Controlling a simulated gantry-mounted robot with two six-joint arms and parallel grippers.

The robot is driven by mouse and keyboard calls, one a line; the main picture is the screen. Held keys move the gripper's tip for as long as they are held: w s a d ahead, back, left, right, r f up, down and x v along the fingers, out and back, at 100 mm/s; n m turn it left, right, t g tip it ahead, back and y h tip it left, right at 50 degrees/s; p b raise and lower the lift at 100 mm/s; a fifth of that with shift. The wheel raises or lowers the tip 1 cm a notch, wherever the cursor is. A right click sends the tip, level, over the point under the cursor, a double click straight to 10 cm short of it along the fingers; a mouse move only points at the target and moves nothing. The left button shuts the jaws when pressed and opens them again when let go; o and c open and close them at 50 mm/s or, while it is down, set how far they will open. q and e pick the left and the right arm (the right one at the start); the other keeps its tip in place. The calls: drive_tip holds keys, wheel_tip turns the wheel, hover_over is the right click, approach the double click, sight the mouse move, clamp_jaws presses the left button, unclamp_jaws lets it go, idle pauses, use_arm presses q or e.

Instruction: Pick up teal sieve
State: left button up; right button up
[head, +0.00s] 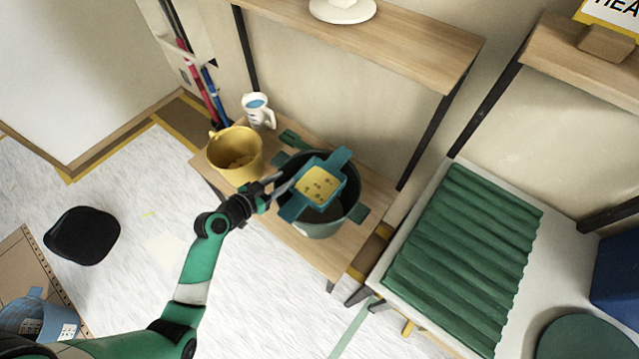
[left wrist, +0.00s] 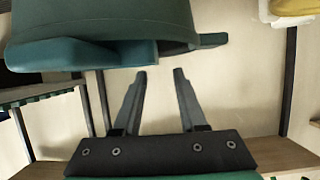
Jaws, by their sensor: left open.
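The teal sieve (head: 341,163) has a yellow centre with small dark holes and two side handles. It rests across the top of a dark green bucket (head: 322,230) in the head view, with one handle toward the lower left. My left gripper (head: 288,183) is open at the sieve's left edge. In the left wrist view its two fingers (left wrist: 157,75) are apart with nothing between them. A teal part, likely the sieve (left wrist: 80,54), and the green bucket (left wrist: 100,20) fill the upper left there. Whether a finger touches the sieve I cannot tell. My right gripper is not in view.
A yellow bucket (head: 234,157) and a white jug (head: 258,110) stand left of the green bucket on a wooden table (head: 352,255). A wooden shelf (head: 400,40) hangs above. A bench with a ridged green pad (head: 462,260) stands to the right.

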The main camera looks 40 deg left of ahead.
sight(303, 168)
use_arm(q)
drive_tip(key=b+x, duration=0.1)
drive_tip(key=x, duration=0.2)
drive_tip(key=b+x, duration=0.1)
drive_tip(key=x, duration=0.5)
drive_tip(key=shift+w+d+r+b, duration=0.1)
drive_tip(key=shift+d+r+b, duration=0.05)
drive_tip(key=shift+d+b, duration=0.25)
drive_tip(key=shift+a, duration=0.1)
clamp_jaws()
idle(0.8)
